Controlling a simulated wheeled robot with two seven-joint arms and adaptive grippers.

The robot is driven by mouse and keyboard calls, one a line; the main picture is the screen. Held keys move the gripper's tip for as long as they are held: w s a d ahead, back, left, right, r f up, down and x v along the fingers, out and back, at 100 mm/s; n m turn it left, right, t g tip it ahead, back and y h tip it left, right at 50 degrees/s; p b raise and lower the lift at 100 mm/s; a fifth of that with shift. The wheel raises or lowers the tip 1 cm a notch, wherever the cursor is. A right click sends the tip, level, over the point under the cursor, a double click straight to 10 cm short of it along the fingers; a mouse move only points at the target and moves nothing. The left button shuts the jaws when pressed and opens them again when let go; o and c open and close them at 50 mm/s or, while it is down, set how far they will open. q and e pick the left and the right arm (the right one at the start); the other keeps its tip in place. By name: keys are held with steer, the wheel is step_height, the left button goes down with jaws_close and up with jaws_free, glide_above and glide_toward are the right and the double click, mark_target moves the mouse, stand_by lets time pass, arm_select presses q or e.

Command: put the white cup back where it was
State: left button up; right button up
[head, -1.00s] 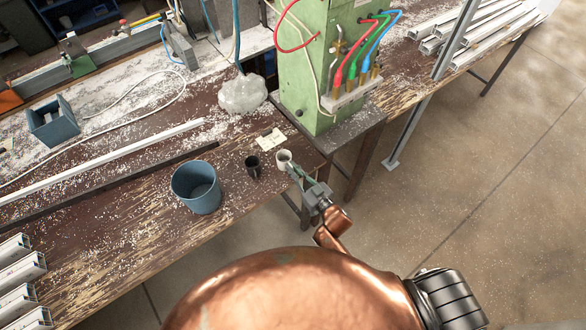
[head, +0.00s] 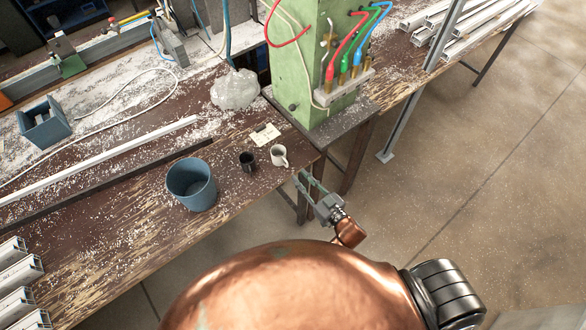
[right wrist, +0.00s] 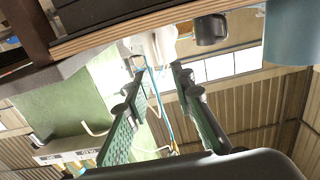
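The white cup (head: 279,156) stands upright on the brown bench near its right front corner, beside a black mug (head: 247,161). My right gripper (head: 303,178) is open and empty, just off the bench edge and apart from the cup. In the right wrist view, which appears upside down, the two green-padded fingers (right wrist: 156,75) are spread. The white cup (right wrist: 156,43) shows beyond their tips, partly covered, and the black mug (right wrist: 210,31) is to its right. My left gripper is not in view.
A blue bucket (head: 191,184) stands left of the mug. A pale card (head: 265,135) lies behind the cups, with a clear plastic bag (head: 236,90) farther back. A green machine (head: 305,75) with coloured hoses stands behind right. Open floor lies to the right.

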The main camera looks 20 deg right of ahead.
steer(key=s+d+f+m+g+h, duration=0.1)
steer(key=s+d+f+g+h, duration=0.3)
steer(key=f, duration=0.8)
steer(key=s+d+f+g+y, duration=0.1)
steer(key=s+d+f, duration=0.2)
steer(key=s+f, duration=0.55)
steer(key=s+d+f+m+g+h, duration=0.1)
steer(key=s+d+f+g+h, duration=0.15)
steer(key=f, duration=1.15)
steer(key=s+d+f+g, duration=0.1)
steer(key=s+f+g, duration=0.1)
steer(key=s+f, duration=0.4)
steer(key=s+d+f+g, duration=0.2)
steer(key=s+f, duration=0.5)
steer(key=s, duration=0.8)
steer(key=s+d+f+g, duration=0.1)
steer(key=s+f+g, duration=0.3)
steer(key=s, duration=0.7)
step_height(320, 180, down, 2)
steer(key=shift+d+f+m+h, duration=0.15)
steer(key=shift+f+m+h, duration=0.15)
steer(key=shift+h, duration=0.15)
steer(key=shift+r+g, duration=0.1)
steer(key=shift+g, duration=0.15)
